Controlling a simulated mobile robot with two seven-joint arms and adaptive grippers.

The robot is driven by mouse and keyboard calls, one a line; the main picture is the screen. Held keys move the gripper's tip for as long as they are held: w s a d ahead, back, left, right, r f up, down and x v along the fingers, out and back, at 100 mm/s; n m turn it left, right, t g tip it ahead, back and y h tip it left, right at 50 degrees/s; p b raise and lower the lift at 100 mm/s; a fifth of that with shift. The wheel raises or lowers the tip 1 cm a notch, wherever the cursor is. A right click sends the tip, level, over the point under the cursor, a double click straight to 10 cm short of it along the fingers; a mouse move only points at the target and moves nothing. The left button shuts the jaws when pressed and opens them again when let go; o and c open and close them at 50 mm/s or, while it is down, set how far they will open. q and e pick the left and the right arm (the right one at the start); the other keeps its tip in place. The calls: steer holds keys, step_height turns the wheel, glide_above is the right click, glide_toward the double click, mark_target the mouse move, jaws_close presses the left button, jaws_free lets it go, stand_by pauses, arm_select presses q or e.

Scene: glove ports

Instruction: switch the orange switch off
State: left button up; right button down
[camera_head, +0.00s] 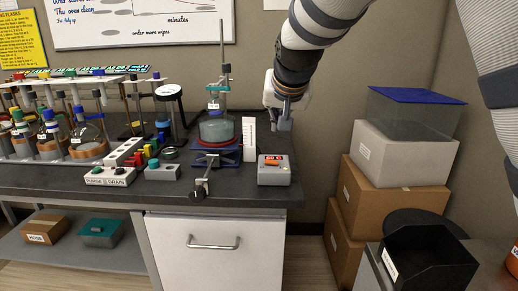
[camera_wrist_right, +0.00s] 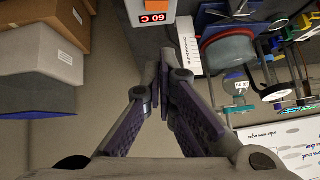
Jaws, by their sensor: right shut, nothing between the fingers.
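A small grey box (camera_head: 273,175) with a lit red display stands near the right end of the dark bench. The orange switch (camera_head: 272,163) is on its top beside the display; its position is too small to tell. In the right wrist view the box (camera_wrist_right: 168,8) is at the top edge, its display reading 60 C, cut off by the frame. My right gripper (camera_head: 284,126) is shut and empty, above and a little behind the box, apart from it. Its closed fingers also show in the wrist view (camera_wrist_right: 161,66). My left gripper is not in view.
Several flasks and a PURGE/DRAIN block (camera_head: 110,178) are further left. Stacked cartons (camera_head: 375,205) stand right of the bench, with a black bin (camera_head: 430,265) in front.

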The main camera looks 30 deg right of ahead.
steer(key=b, duration=0.1)
glide_above(271, 163)
steer(key=f, duration=0.8)
steer(key=shift+s+d+f, duration=0.15)
steer(key=shift+d, duration=0.05)
steer(key=shift+a+f, duration=0.15)
steer(key=shift+f, duration=0.8)
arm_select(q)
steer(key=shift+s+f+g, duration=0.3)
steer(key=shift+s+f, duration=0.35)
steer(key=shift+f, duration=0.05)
arm_select(e)
steer(key=shift+a+f, duration=0.1)
steer(key=shift+f, duration=0.35)
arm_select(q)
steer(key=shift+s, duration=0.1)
